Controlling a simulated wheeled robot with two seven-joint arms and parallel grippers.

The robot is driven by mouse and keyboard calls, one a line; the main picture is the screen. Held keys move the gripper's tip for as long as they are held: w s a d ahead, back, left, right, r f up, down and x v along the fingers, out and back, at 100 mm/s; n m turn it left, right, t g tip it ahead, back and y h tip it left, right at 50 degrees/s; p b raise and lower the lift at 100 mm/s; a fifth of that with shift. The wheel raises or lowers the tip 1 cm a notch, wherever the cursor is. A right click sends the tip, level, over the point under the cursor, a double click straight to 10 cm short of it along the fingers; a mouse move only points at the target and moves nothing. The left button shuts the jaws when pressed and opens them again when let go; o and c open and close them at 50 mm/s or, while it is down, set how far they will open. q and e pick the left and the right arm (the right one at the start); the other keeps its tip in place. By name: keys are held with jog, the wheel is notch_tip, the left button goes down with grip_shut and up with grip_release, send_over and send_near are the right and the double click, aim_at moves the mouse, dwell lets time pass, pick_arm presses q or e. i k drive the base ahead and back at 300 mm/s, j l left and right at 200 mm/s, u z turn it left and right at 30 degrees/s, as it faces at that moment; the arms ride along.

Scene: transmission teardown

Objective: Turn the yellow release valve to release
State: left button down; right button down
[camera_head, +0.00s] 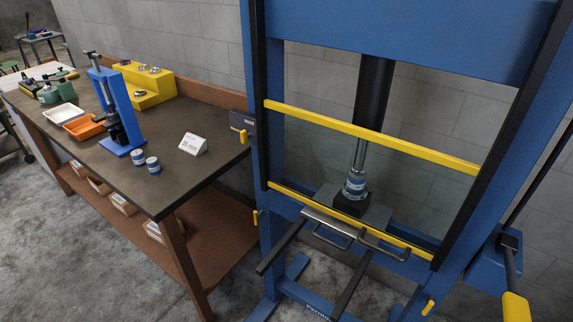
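A blue hydraulic press frame (410,35) fills the right side of the head view. On its left upright a dark labelled box (243,121) carries a small yellow lever (240,132), which looks like the release valve. The lever points down and to the right. Its label is too small to read. The dark press ram (371,95) is extended down, with a shiny rod (358,155) over a blue and silver part (355,186) on a black block. I cannot tell whether they touch. Neither of my grippers is in view.
Yellow guard bars (370,137) cross the press front. A yellow-gripped pump handle (515,306) hangs at the right. The workbench (165,195) at left holds a blue hand press (122,110), blue and white cans (145,162), an orange tray (84,127) and a yellow stepped stand (150,80).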

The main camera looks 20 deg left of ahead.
aim_at(245, 136)
jog(key=i+j, duration=0.1)
jog(key=j, duration=2.2)
jog(key=i, duration=0.05)
